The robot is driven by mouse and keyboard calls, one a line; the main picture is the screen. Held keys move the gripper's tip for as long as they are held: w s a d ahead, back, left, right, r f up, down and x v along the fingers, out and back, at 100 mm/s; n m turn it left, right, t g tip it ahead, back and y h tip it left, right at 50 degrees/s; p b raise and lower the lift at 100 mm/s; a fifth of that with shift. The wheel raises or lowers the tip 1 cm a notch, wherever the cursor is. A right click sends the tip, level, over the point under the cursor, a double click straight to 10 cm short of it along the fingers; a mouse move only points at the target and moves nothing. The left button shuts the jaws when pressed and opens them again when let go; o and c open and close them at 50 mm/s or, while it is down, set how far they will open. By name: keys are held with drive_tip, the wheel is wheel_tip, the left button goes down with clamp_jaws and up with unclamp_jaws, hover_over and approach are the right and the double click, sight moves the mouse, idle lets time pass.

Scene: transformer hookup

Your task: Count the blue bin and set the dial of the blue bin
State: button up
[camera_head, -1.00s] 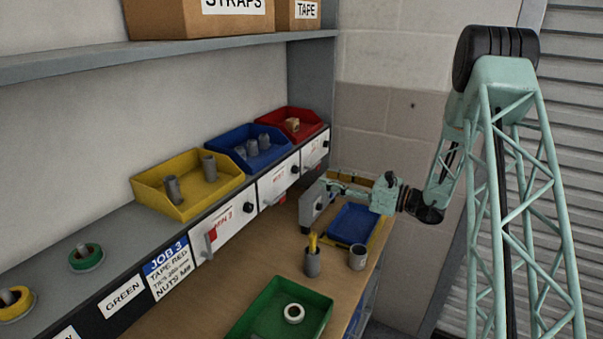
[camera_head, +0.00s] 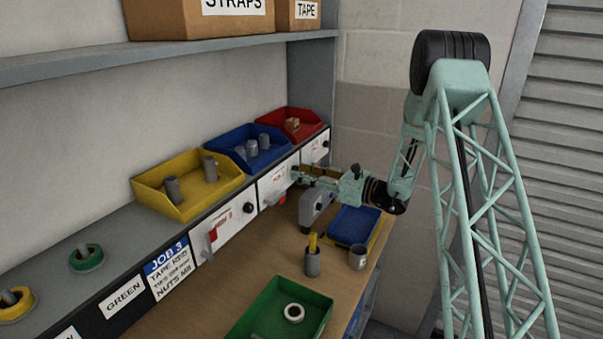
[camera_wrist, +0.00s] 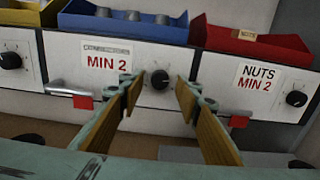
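The blue bin (camera_head: 248,147) sits on the ledge between the yellow and red bins and holds several grey cylindrical parts. It also shows at the top of the wrist view (camera_wrist: 125,22). Below it is a white panel (camera_wrist: 110,68) marked "MIN 2", with a black dial (camera_wrist: 160,79) at its right and a lever with a red tab (camera_wrist: 82,101) at its left. My gripper (camera_wrist: 158,88) is open and faces this panel, with the dial showing between its fingers. I cannot tell whether the fingers touch the dial. The fingers are empty.
The yellow bin (camera_head: 182,190) and red bin (camera_head: 289,124) flank the blue one, each with its own dial.

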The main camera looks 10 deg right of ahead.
drive_tip(key=shift+w+a, duration=0.2)
drive_tip(key=shift+a, duration=0.05)
drive_tip(key=shift+c, duration=0.7)
drive_tip(key=c, duration=0.7)
drive_tip(key=shift+f+n+b, duration=0.1)
drive_tip(key=shift+n+b, duration=0.5)
drive_tip(key=shift+b, duration=0.45)
drive_tip(key=n+b, duration=0.7)
drive_tip(key=b, duration=0.5)
drive_tip(key=shift+n, duration=0.4)
drive_tip(key=shift+n+b, duration=0.5)
drive_tip(key=shift+b, duration=0.4)
